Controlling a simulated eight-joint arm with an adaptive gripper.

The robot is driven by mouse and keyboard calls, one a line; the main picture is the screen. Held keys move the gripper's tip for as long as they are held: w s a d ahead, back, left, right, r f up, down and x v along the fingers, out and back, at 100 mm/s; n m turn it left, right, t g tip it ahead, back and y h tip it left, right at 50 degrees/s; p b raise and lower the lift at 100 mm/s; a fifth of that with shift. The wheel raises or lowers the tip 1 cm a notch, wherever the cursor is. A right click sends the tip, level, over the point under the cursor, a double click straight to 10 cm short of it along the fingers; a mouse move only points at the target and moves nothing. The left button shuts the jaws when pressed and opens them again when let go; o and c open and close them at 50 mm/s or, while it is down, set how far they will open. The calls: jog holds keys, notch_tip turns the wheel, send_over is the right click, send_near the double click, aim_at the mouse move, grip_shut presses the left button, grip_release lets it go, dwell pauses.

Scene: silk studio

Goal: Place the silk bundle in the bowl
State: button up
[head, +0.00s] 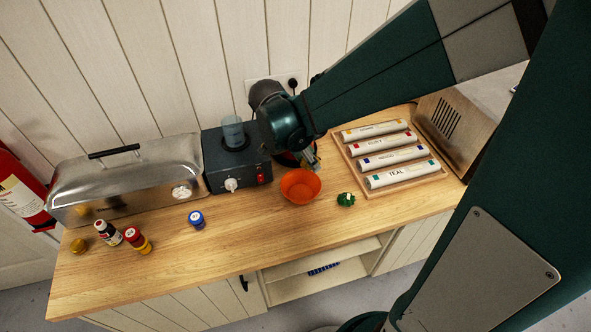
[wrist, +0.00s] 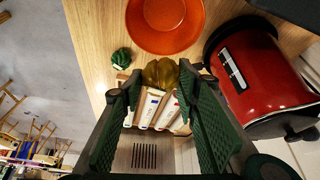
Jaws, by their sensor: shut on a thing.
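My gripper (head: 311,163) is shut on a golden-olive, lobed silk bundle (wrist: 160,73), which shows between the fingertips in the wrist view. In the head view the held bundle is too hidden to make out. The orange bowl (head: 300,190) stands on the wooden counter, just in front of and below my gripper; it also shows at the top of the wrist view (wrist: 166,22). The bowl's visible inside looks empty. A dark green bundle (head: 346,199) lies on the counter to the right of the bowl.
A red pot (wrist: 255,75) stands close by my gripper. A wooden tray (head: 438,178) with several labelled rolls lies to the right. A dark heater box (head: 222,172) and steel case (head: 125,180) stand left.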

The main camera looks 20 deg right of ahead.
jog(key=shift+f, duration=0.1)
send_over(307, 193)
jog(key=shift+f, duration=2.8)
jog(key=shift+f+b, duration=0.3)
jog(key=shift+f, duration=1.8)
jog(key=shift+f+b, duration=0.6)
jog(key=shift+b, duration=0.05)
jog(key=o, duration=0.6)
jog(key=shift+r, duration=0.15)
